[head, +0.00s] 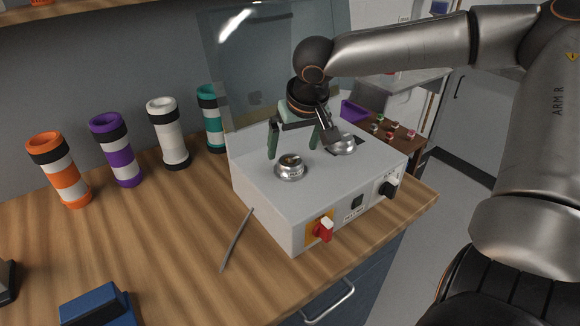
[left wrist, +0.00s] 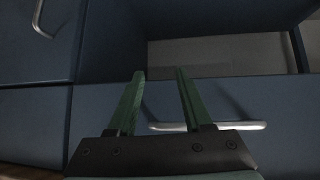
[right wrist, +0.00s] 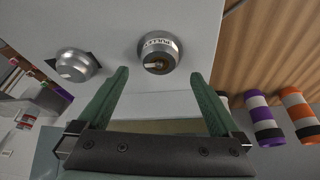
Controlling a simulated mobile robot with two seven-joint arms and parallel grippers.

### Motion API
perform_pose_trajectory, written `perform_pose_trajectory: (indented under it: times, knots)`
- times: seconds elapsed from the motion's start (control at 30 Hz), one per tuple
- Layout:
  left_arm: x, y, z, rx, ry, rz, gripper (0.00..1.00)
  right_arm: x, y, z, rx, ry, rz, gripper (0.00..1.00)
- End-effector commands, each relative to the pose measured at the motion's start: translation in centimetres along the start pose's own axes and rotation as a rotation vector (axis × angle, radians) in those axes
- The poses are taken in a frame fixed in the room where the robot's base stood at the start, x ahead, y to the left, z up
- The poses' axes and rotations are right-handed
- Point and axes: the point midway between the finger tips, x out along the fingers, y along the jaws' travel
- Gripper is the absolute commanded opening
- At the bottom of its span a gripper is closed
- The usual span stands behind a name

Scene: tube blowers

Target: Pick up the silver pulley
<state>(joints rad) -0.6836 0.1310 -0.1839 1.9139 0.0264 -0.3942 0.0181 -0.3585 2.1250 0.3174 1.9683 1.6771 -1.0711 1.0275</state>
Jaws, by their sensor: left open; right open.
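The silver pulley (head: 290,168) is a round metal piece with a lettered band and a brass-coloured centre. It sits on top of a white machine box (head: 262,190). In the right wrist view the pulley (right wrist: 158,52) lies just beyond the fingertips, roughly centred between them. My right gripper (head: 292,151) is open, pointing down above the box with nothing held; its green fingers also show in the right wrist view (right wrist: 159,75). My left gripper (left wrist: 160,73) is open and empty, in front of blue drawers; it is not seen in the head view.
A second silver round part (head: 344,145) sits on the box beside the pulley. A clear shield (head: 225,60) rises behind. Orange (head: 60,170), purple (head: 117,150), white (head: 168,133) and teal (head: 209,110) tubes stand to the left. A thin grey rod (head: 237,240) lies in front.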

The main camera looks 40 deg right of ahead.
Motion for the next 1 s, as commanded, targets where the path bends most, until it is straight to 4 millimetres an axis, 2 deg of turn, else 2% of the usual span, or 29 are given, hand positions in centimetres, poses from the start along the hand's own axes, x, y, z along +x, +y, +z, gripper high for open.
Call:
perform_pose_trajectory:
  times: [0.3,0.63,1.0]
  knots:
    - [0.2,0.0,0.0,0.001,0.003,0.000,0.50,4.4,0.2,0.4,0.000,-0.002,0.003,1.00]
    - [0.3,-0.1,-0.1,0.001,0.006,0.000,0.50,5.0,0.1,0.3,0.001,0.001,0.001,1.00]
    - [0.3,-0.1,-0.1,0.001,0.006,0.000,0.50,5.0,0.1,0.3,0.001,0.001,0.001,0.59]
